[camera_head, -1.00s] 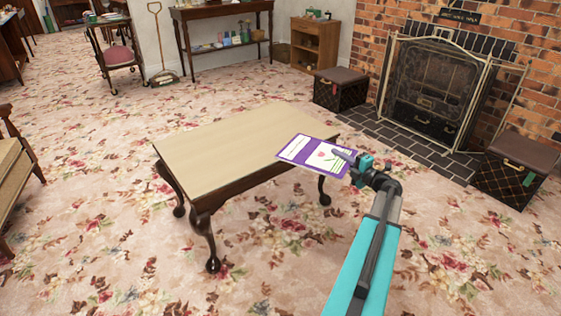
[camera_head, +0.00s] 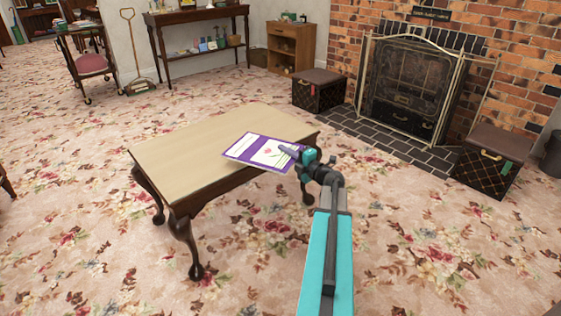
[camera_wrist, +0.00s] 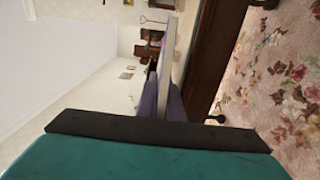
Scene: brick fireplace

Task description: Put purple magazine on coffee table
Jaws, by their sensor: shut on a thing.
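The purple magazine (camera_head: 245,149), with a white and purple cover and a red flower picture, is in my gripper (camera_head: 291,152). My gripper is shut on its right end. In the head view the magazine overlaps the right part of the coffee table (camera_head: 196,140), a pale-topped table with dark curved legs. I cannot tell whether the magazine touches the top. In the wrist view the magazine (camera_wrist: 168,97) shows nearly edge-on, beside the dark side of the table (camera_wrist: 209,60).
The rest of the tabletop is bare. A brick fireplace with a metal screen (camera_head: 405,85) stands at the back right, with dark patterned boxes (camera_head: 319,93) (camera_head: 486,170) on either side. A side table (camera_head: 200,48) stands at the back. Flowered carpet is open around the table.

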